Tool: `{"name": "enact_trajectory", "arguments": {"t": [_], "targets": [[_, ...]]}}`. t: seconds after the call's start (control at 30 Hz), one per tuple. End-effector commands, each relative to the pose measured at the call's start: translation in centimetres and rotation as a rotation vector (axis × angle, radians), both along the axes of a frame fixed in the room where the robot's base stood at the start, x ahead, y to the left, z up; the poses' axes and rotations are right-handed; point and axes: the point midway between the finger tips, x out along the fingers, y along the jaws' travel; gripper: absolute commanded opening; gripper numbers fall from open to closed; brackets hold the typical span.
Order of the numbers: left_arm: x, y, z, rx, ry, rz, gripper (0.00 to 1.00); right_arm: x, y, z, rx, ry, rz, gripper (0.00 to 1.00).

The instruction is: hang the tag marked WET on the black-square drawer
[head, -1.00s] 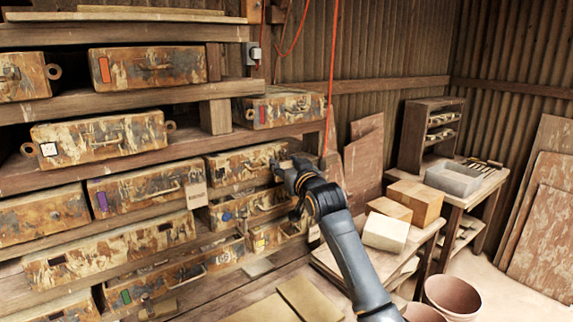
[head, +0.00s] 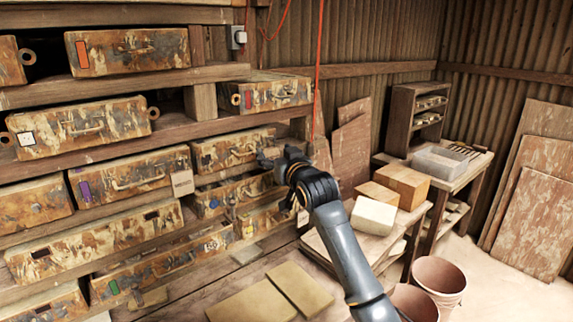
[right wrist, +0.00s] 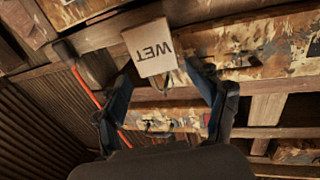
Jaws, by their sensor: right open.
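The tag marked WET (right wrist: 149,47) is a pale card with black letters, upside down in the right wrist view, just beyond my fingertips. My right gripper (right wrist: 158,74) is open, its fingers apart on either side of the tag's ring end. In the head view the right gripper (head: 268,158) is by the lower right drawers; a pale tag (head: 303,218) is partly hidden behind my arm. A drawer (head: 85,128) at the left bears a white label with a small dark mark, too small to read surely. My left gripper is not in view.
Another tag (head: 182,183) hangs by the purple-marked drawer (head: 125,177). A red cord (head: 319,70) hangs near my right arm. Boxes (head: 402,183) stand on a low table at the right, with brown pots (head: 440,277) below. Flat boards (head: 255,300) lie in front.

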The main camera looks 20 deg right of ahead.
Motion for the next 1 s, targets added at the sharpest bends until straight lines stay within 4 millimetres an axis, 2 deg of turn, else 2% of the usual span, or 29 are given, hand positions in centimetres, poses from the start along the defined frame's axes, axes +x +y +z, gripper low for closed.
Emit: {"name": "enact_trajectory", "arguments": {"t": [0.4,0.6,0.77,0.87,0.97,1.0], "targets": [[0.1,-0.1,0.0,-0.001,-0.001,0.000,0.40,-7.5,-0.8,-0.3,-0.002,0.005,-0.002,0.72],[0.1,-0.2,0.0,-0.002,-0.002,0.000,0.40,-9.3,-1.0,-0.4,-0.002,0.008,-0.002,0.72],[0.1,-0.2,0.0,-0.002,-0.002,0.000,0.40,-9.7,-1.0,-0.5,-0.001,0.010,-0.002,0.72],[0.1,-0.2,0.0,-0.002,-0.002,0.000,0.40,-10.1,-0.9,-2.2,-0.007,0.043,-0.002,0.72],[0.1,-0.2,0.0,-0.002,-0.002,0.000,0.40,-11.5,-0.4,-6.6,-0.023,0.129,-0.001,0.72],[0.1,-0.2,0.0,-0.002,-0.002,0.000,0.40,-12.5,-0.2,-9.0,-0.032,0.178,0.000,0.72]]}}
